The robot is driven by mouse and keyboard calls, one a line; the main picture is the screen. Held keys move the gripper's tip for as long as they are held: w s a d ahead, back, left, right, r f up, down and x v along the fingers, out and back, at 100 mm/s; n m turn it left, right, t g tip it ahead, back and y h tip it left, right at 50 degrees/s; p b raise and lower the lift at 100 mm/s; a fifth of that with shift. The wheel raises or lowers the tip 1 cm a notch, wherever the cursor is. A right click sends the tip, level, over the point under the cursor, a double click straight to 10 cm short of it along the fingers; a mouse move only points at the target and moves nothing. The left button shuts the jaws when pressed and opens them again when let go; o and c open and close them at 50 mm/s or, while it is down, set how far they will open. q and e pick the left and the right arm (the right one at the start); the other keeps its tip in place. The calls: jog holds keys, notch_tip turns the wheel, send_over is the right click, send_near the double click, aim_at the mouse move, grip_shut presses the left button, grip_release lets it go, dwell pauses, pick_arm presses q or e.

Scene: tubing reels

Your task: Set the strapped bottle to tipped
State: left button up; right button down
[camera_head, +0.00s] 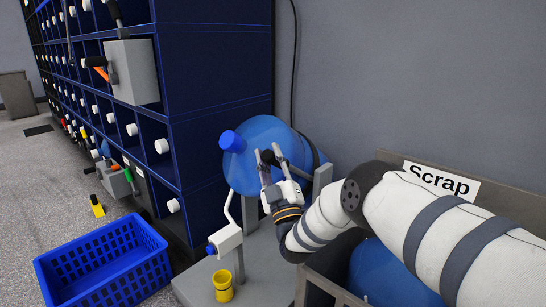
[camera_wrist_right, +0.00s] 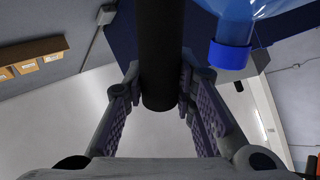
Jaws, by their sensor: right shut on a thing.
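The strapped bottle (camera_head: 258,130) is a large translucent blue bottle in a grey metal stand (camera_head: 322,178). It lies over, with its blue-capped neck (camera_head: 232,141) pointing left and toward me. A dark strap runs around its right part. My right gripper (camera_head: 268,156) is in front of the bottle, shut on a black bar-like handle (camera_wrist_right: 161,55). In the right wrist view the handle passes between the two fingers, and the blue cap (camera_wrist_right: 229,55) hangs to its right. How the handle joins the stand is hidden. My left gripper is not in view.
A yellow cup (camera_head: 222,286) stands on the grey base below the bottle, beside a small white spouted fixture (camera_head: 226,240). A blue crate (camera_head: 105,265) is on the floor at left. Blue shelving (camera_head: 215,60) rises behind it. A bin labelled Scrap (camera_head: 440,180) is at right, behind my arm.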

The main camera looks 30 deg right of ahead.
jog(key=shift+s+a+f+n+t+y, duration=0.1)
jog(key=shift+a+f+n+t+y, duration=0.2)
jog(key=shift+f+n+y, duration=0.15)
jog(key=shift+f, duration=0.2)
jog(key=c, duration=1.3)
grip_release()
jog(key=shift+r, duration=0.1)
jog(key=s+a+f, duration=0.1)
jog(key=s+a, duration=0.2)
jog(key=s, duration=1.1)
jog(key=shift+a+f, duration=0.15)
jog(key=shift+f, duration=0.25)
